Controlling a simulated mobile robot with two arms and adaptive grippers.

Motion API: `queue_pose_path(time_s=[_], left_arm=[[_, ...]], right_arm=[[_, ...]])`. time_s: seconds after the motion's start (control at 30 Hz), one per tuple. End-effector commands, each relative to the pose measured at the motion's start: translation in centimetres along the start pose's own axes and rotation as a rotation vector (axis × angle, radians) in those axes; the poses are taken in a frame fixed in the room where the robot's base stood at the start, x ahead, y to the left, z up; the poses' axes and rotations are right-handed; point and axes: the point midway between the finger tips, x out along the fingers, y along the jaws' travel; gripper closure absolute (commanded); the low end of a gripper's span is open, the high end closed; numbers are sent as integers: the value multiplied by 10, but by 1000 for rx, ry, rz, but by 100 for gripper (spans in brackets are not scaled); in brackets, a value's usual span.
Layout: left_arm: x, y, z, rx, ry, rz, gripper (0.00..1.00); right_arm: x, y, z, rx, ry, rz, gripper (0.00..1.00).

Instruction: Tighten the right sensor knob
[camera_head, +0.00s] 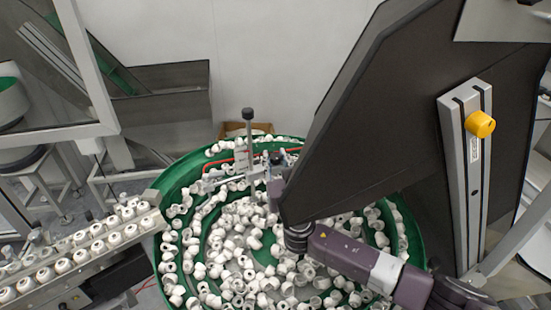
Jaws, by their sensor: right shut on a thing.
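Two dark sensor knobs stand over the green bowl feeder. The left knob (247,114) tops a thin upright post and is free of any gripper. The right sensor knob (276,157) is small and dark, just right of that post. My right gripper (277,168) reaches in from the lower right and is shut on the right sensor knob; its fingers are small and partly hidden by a big dark panel. My left gripper is not in view.
The green bowl (176,180) is full of white caps (240,222). The dark panel (385,110) blocks much of the right side; a rail with a yellow knob (480,124) is on it. A cap conveyor (85,255) runs at left.

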Motion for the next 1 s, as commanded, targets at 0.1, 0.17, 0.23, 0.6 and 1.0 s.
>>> queue_pose_path(time_s=[0.1,0.17,0.23,0.6,1.0], left_arm=[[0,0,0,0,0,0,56],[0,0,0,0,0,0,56],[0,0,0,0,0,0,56],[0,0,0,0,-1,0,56],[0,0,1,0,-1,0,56]], right_arm=[[0,-1,1,0,-1,-2,99],[0,-1,1,0,-1,-1,99],[0,-1,1,0,-1,-1,99],[0,0,1,0,-1,0,56],[-30,-1,0,2,0,1,56]])
